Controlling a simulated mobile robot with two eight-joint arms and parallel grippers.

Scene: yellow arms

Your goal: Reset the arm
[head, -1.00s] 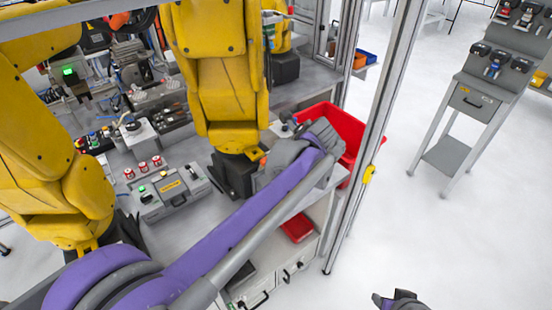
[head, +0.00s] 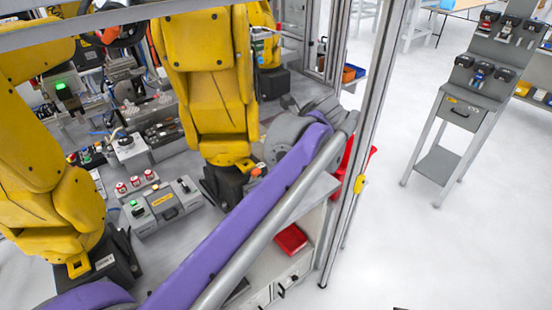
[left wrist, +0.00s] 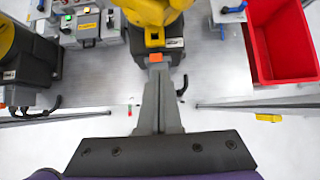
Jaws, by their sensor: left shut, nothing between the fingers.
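My left arm, purple and grey, reaches from the bottom left up to the right in the head view, over the workbench (head: 185,245). Its wrist end is beside the middle yellow robot arm (head: 205,85), and its fingers cannot be made out there. In the left wrist view my left gripper (left wrist: 158,68) is shut and empty, pointing towards the base of a yellow arm. I cannot tell whether it touches anything. Of my right gripper only a small dark sliver shows at the bottom edge of the head view.
A red bin (left wrist: 284,45) is right of the left gripper; my arm partly covers it in the head view. A grey metal post (head: 370,130) stands close to my left wrist. A grey control box (head: 165,207) sits on the bench. Open floor (head: 450,240) lies at right.

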